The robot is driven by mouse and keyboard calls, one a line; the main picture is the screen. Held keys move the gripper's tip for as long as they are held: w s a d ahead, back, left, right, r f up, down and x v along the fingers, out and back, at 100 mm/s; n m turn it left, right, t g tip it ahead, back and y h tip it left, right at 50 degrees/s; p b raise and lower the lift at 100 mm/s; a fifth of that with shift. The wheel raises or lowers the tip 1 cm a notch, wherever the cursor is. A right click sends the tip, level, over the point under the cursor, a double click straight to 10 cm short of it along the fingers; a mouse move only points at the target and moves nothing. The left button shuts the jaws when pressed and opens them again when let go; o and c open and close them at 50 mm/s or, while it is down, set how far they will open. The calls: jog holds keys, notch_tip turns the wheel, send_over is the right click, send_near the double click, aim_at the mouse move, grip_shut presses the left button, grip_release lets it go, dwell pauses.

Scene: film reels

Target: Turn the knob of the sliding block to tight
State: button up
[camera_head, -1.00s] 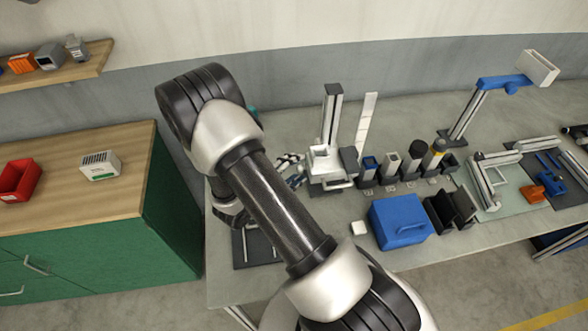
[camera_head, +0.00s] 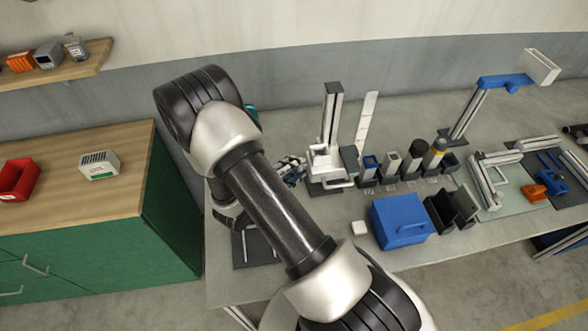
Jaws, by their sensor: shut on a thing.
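A tall upright post (camera_head: 332,115) stands on the bench, with a white block-like carriage (camera_head: 322,162) low on it. This looks like the sliding block, but I cannot be sure. My gripper (camera_head: 293,169) is partly hidden behind my arm, at the left side of the white carriage. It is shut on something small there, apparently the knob. The knob itself and its marking are too small and too covered to make out, so I cannot tell how far it is turned.
Several dark holders stand right of the post. A wooden-topped green cabinet (camera_head: 170,215) is left. My arm crosses the middle.

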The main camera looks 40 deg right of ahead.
jog(key=shift+f+m+t+h+b, duration=0.15)
jog(key=shift+m+t+h+b, duration=0.15)
jog(key=shift+m+h+b, duration=1.45)
jog(key=shift+f+m+t+h+b, duration=0.25)
jog(key=shift+m+h+b, duration=0.8)
jog(key=shift+b, duration=1.35)
jog(key=shift+f+m+t+h+b, duration=0.1)
jog(key=shift+m+t+h+b, duration=0.25)
jog(key=shift+m+h+b, duration=1.15)
jog(key=shift+b, duration=0.6)
jog(key=o, duration=1.1)
jog(key=shift+c, duration=0.2)
